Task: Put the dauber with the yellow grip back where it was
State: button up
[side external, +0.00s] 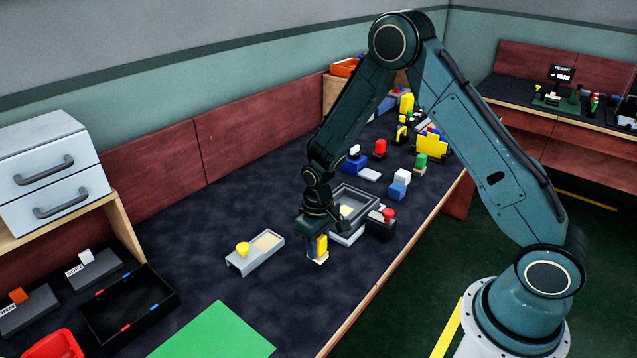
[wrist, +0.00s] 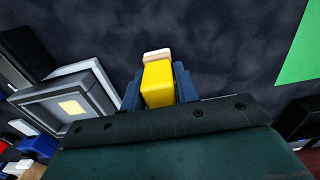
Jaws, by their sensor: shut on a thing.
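The dauber with the yellow grip (side external: 321,245) is held in my gripper (side external: 316,236), with its pale pad end pointing down. In the wrist view the yellow grip (wrist: 157,84) sits between the two fingers (wrist: 158,88), with the pale end (wrist: 157,55) beyond it. I cannot tell whether the pad end touches the table. A grey tray (side external: 350,195) with a pale yellow patch inside stands just behind my gripper, and it also shows at left in the wrist view (wrist: 103,73). A grey holder (side external: 262,262) with a yellow knob and a pale patch lies to the left.
A black block (side external: 378,230) with a red knob stands beside the grey tray. White and blue blocks (side external: 399,188) and several coloured pieces stand farther back. A green mat (side external: 215,335) and a black tray (side external: 165,305) lie at the front. The dark tabletop between mat and holder is clear.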

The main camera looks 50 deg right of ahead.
aim_at(318, 255)
jog(key=shift+f, duration=1.85)
jog(key=shift+f, duration=0.15)
jog(key=o, duration=1.1)
jog(key=shift+c, duration=0.2)
notch_tip(318, 255, up, 11)
jog(key=shift+f, duration=0.1)
jog(key=shift+r, duration=0.75)
